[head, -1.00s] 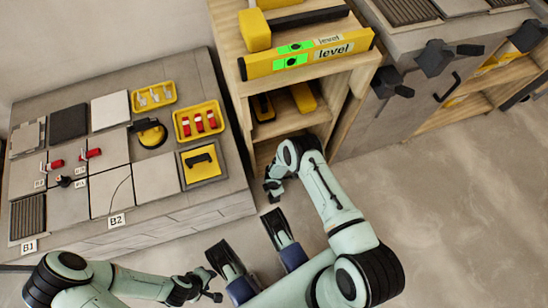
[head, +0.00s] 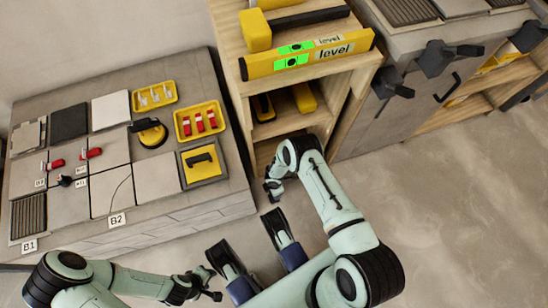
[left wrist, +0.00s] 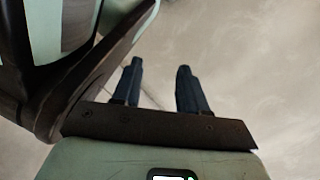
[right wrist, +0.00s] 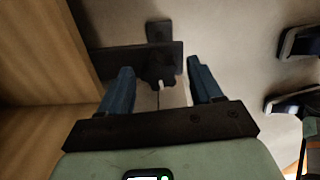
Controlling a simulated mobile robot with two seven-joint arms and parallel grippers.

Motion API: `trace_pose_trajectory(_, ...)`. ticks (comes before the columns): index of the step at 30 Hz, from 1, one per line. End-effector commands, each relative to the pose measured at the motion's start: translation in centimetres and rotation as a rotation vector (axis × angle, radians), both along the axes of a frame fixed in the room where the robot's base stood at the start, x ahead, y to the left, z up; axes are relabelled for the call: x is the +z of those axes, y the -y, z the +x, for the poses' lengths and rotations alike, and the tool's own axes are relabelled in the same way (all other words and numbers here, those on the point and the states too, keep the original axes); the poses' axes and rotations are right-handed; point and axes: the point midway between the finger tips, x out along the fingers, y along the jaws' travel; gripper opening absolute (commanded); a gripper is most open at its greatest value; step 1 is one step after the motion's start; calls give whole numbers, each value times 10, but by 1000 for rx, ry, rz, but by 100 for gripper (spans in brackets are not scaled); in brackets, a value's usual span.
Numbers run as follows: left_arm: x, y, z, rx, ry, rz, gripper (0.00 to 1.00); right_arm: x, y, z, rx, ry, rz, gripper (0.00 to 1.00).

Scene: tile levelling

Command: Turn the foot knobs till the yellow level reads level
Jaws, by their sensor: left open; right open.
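The yellow level (head: 345,47) lies along the front of the wooden shelf unit's top. Its green vials (head: 292,62) show, but the bubble is too small to read. Black star-shaped knobs (head: 436,58) stick out from the grey bench at the right; another knob (head: 390,84) is lower and to its left. My right gripper (head: 272,190) hangs low in front of the shelf unit, apart from the level and the knobs. Its open, empty fingers show in the right wrist view (right wrist: 162,85). My left gripper (head: 208,284) is low in front of the tile bench; its fingers are open and empty in the left wrist view (left wrist: 160,88).
The tile bench (head: 230,200) at left bears tiles, a suction cup (head: 151,132), red-and-white clips in a yellow tray (head: 222,115) and a yellow trowel (head: 202,166). The wooden shelf unit (head: 350,75) stands between the benches. The floor (head: 450,200) at right is clear.

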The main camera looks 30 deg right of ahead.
Motion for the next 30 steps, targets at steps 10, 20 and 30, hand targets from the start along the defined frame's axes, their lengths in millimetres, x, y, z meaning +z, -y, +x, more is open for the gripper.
trace_pose_trajectory(10, 42, 7, 51, -14, 171, 10, 43, 68, 0, 2, 0, 4, -1, 65)
trace_pose_trajectory(20, 75, 14, 83, -22, 282, 11, 43, 124, 0, 1, 0, 3, 0, 65)
trace_pose_trajectory(30, 78, 16, 82, -25, 282, 7, 43, 132, 0, 0, 0, 1, 0, 65)
